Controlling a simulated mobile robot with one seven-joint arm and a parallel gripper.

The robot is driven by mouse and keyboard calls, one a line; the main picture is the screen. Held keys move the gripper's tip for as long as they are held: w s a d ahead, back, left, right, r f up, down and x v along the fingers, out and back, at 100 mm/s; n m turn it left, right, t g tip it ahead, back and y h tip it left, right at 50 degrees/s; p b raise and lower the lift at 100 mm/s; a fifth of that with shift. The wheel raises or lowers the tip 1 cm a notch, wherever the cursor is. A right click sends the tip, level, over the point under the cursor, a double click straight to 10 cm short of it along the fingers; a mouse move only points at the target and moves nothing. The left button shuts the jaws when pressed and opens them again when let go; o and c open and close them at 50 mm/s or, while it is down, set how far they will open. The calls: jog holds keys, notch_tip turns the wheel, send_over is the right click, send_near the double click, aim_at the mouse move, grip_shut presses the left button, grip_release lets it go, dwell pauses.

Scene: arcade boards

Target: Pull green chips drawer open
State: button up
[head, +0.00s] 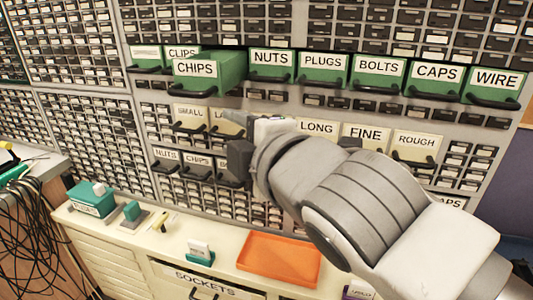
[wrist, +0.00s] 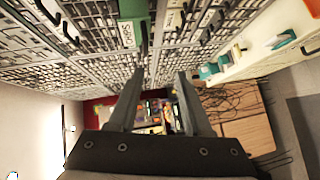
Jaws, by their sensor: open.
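The green drawer labelled CHIPS (head: 196,69) sticks out from the cabinet, farther forward than the other green drawers in its row. Its black handle (head: 193,89) hangs at the lower front. My gripper (head: 240,155) is below and a little right of this drawer, in front of the smaller pale drawers. In the wrist view, my gripper (wrist: 162,73) is open with nothing between the fingers. The CHIPS drawer (wrist: 130,12) shows there beyond the left fingertip. A gap seems to lie between my gripper and the handle in the head view.
Green drawers PLUGS (head: 323,63), BOLTS (head: 379,68) and others continue to the right. Pale drawers such as LONG (head: 317,128) sit partly behind my arm. Below is a counter with an orange tray (head: 279,237) and a teal box (head: 84,207). Cables hang at the left.

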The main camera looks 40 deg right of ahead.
jog(key=v, duration=1.2)
jog(key=shift+b, duration=0.3)
jog(key=w+a+f+m+g, duration=0.1)
jog(key=w+f+m+g, duration=0.2)
jog(key=f+m, duration=0.2)
jog(key=w+a+f+m+g+y, duration=0.1)
jog(key=w+a+f+m+g, duration=0.1)
jog(key=f+m, duration=0.3)
jog(key=w+a+f+m+g+y, duration=0.1)
jog(key=w+f+m+g, duration=0.2)
jog(key=f+m+g, duration=0.2)
notch_tip(320, 180, down, 3)
jog(key=shift+w+a+p, duration=0.25)
jog(key=shift+w+p, duration=0.05)
jog(key=shift+p, duration=0.15)
jog(key=shift+d, duration=0.2)
dwell(1.2)
